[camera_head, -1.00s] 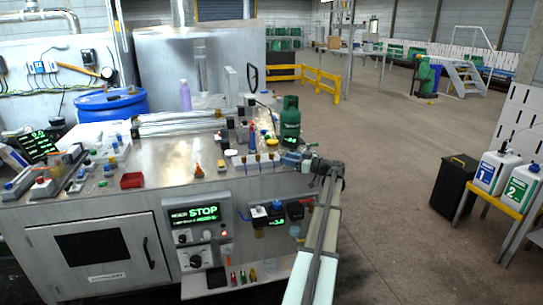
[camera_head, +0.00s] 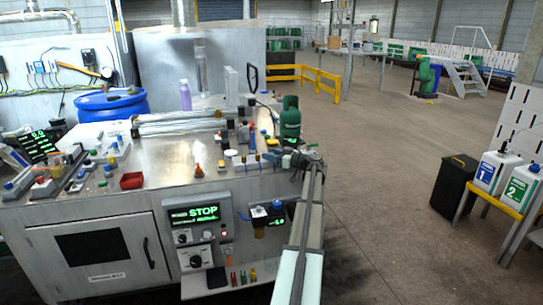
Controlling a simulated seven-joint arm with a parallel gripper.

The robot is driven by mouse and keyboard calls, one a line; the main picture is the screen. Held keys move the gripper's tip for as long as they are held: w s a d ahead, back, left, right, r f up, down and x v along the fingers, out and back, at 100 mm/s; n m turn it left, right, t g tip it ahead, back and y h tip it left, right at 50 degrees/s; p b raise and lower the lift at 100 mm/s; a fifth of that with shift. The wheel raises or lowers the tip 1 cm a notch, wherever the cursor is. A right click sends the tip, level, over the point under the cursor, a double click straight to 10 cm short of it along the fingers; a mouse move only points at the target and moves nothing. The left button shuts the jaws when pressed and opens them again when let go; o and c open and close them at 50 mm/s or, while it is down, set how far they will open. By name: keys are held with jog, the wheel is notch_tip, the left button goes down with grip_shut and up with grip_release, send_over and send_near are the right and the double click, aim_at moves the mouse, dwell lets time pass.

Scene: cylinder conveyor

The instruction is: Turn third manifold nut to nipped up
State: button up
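A row of small manifold parts (camera_head: 238,161) with yellowish and white pieces sits along the front right edge of the steel bench (camera_head: 185,168). The individual nuts are too small to tell apart, and I cannot single out the third one. My gripper (camera_head: 275,158) is at the right end of this row, over the bench's front right corner. My wrist and arm hide part of that corner. The fingertips are too small and partly hidden, so I cannot tell whether they are open or touching a nut.
A green gas cylinder (camera_head: 290,122) stands close behind my gripper. A control panel (camera_head: 196,213) reading STOP is on the bench front. A red tray (camera_head: 131,180), a purple bottle (camera_head: 185,95) and a blue drum (camera_head: 112,104) are further left.

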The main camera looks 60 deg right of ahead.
grip_shut()
jog(key=shift+a+m+h, duration=0.15)
jog(key=shift+m+h, duration=0.15)
jog(key=shift+h, duration=0.2)
jog(key=shift+a+m+h, duration=0.1)
jog(key=shift+m+h, duration=0.5)
jog(key=shift+h, duration=0.3)
jog(key=m+g+h, duration=0.1)
jog(key=m+h, duration=0.1)
jog(key=h, duration=0.1)
jog(key=m+g+h, duration=0.1)
jog(key=m+h, duration=0.1)
jog(key=h, duration=0.1)
jog(key=shift+g, duration=0.3)
jog(key=m+g+h, duration=0.2)
jog(key=h, duration=0.1)
jog(key=m+g+h, duration=0.2)
jog(key=m, duration=0.1)
jog(key=shift+d+g+h, duration=0.2)
jog(key=shift+g+h, duration=0.2)
jog(key=shift+g, duration=0.3)
jog(key=shift+d+m+g+h, duration=0.1)
jog(key=shift+m+g+h, duration=0.6)
jog(key=shift+m+g, duration=0.5)
jog(key=shift+m+g+h, duration=0.7)
jog(key=shift+m+g, duration=0.2)
jog(key=shift+g, duration=0.6)
